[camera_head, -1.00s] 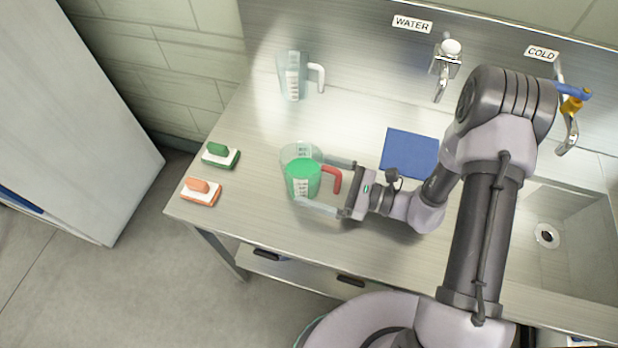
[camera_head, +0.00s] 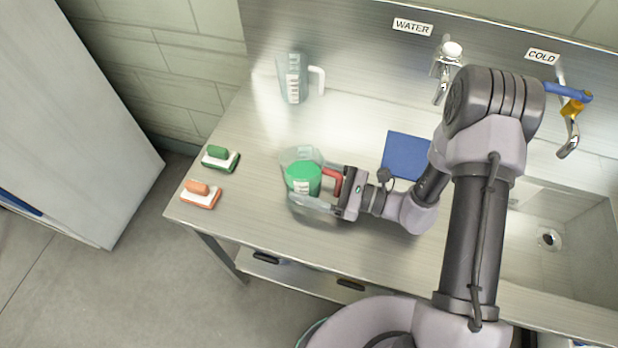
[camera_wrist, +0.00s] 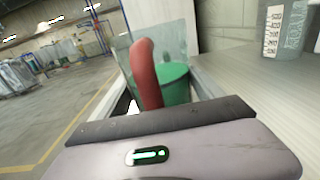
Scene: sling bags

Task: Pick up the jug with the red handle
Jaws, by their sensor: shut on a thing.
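The jug with the red handle (camera_head: 303,158) is clear and stands on the steel counter, with green contents inside. My gripper (camera_head: 308,186) comes from the right and is shut on this jug, its near finger along the jug's front side. The far finger is mostly hidden. The red handle points toward my gripper's palm. In the wrist view the red handle (camera_wrist: 146,72) rises close before the palm, with the green contents (camera_wrist: 174,82) behind it and a finger on each side. I cannot tell whether the jug is clear of the counter.
A clear jug with a white handle (camera_head: 293,78) stands at the back left. Green (camera_head: 220,158) and orange (camera_head: 201,194) brushes lie near the left edge. A blue cloth (camera_head: 405,155) lies behind my arm. Taps and a sink (camera_head: 560,215) are right. The counter (camera_head: 250,120) between the jugs is clear.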

